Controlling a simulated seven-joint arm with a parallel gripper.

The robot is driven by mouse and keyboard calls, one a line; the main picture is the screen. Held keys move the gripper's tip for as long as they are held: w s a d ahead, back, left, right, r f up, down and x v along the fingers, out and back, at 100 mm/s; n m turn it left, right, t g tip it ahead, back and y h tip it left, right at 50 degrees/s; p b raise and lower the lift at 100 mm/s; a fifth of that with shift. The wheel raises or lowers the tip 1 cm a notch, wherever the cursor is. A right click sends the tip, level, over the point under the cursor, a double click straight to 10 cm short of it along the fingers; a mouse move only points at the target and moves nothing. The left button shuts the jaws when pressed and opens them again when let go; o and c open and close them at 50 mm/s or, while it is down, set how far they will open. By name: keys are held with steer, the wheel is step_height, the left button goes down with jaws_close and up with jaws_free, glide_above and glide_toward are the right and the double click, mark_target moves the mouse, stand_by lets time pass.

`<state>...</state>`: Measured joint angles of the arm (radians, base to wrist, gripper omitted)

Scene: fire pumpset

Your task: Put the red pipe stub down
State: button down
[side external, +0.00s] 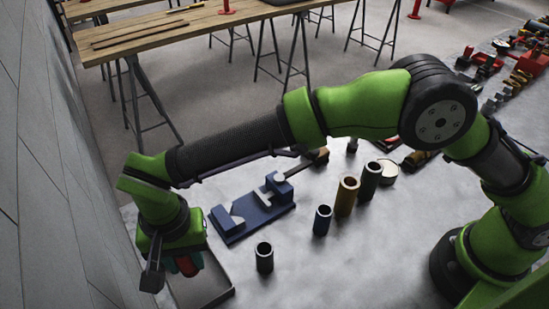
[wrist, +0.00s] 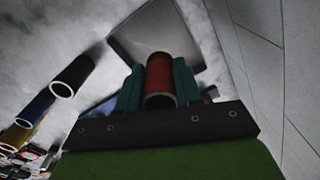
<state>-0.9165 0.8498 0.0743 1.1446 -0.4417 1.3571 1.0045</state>
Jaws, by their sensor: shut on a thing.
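My gripper (side external: 182,266) is at the lower left in the side view, pointing down over a grey tray (side external: 222,297). It is shut on the red pipe stub (wrist: 159,74), which sits between the two teal fingers in the wrist view. In the side view only a small red part of the stub (side external: 187,267) shows, and the rest is hidden by the gripper. The tray (wrist: 122,42) also shows beyond the stub in the wrist view. I cannot tell whether the stub touches the tray floor.
A black pipe stub (side external: 265,260) stands right of the tray. Blue (side external: 322,222), brown (side external: 346,199) and dark (side external: 369,184) stubs stand farther right. A blue vise (side external: 252,208) lies behind the tray. A grey wall (side external: 50,180) rises close on the left.

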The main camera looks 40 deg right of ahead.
mark_target(192, 271)
steer(key=shift+f, duration=2.25)
steer(key=shift+f, duration=0.1)
steer(key=c, duration=0.8)
jaws_free()
steer(key=shift+f, duration=0.1)
steer(key=shift+o, duration=0.2)
